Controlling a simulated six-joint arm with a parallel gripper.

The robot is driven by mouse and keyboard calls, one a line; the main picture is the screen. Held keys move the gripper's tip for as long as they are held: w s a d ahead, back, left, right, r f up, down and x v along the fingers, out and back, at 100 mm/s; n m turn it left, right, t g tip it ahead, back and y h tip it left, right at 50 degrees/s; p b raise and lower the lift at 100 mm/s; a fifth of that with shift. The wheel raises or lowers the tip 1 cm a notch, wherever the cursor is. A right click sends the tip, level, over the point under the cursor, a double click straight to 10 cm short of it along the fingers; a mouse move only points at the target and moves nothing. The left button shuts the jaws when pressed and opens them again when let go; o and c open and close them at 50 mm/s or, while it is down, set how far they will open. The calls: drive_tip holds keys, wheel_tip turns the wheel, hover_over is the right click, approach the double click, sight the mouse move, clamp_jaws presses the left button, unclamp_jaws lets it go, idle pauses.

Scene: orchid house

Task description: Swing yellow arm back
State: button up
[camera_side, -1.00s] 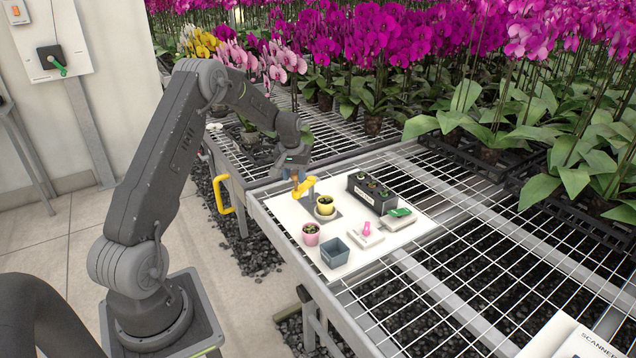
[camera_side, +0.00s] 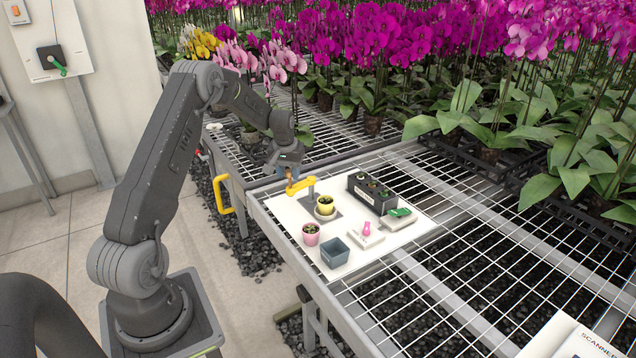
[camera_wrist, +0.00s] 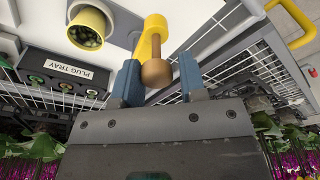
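The yellow arm (camera_side: 301,187) stands on a grey plate at the left edge of the white board. It reaches out to the left, clear of the yellow pot (camera_side: 325,207). In the wrist view the yellow arm (camera_wrist: 153,38) ends in a round wooden knob (camera_wrist: 157,73). My gripper (camera_side: 289,178) is low at the arm's outer end. In the wrist view its blue fingers (camera_wrist: 158,80) are spread on either side of the knob. The knob is close to the left finger, with a gap at the right; contact is unclear. The yellow pot (camera_wrist: 88,30) lies to the left there.
A black plug tray (camera_side: 371,193) stands behind the yellow pot. A pink pot (camera_side: 310,235), a blue-grey square pot (camera_side: 335,253), a pink clip on a white block (camera_side: 366,235) and a green item (camera_side: 400,213) are nearby. A yellow bench handle (camera_side: 220,196) is left.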

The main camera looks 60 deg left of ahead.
drive_tip(key=shift+w+a, duration=0.1)
drive_tip(key=shift+a, duration=0.45)
idle(0.4)
drive_tip(key=o, duration=0.4)
drive_tip(key=shift+c, duration=0.2)
drive_tip(key=shift+r, duration=0.15)
drive_tip(key=shift+r, duration=3.35)
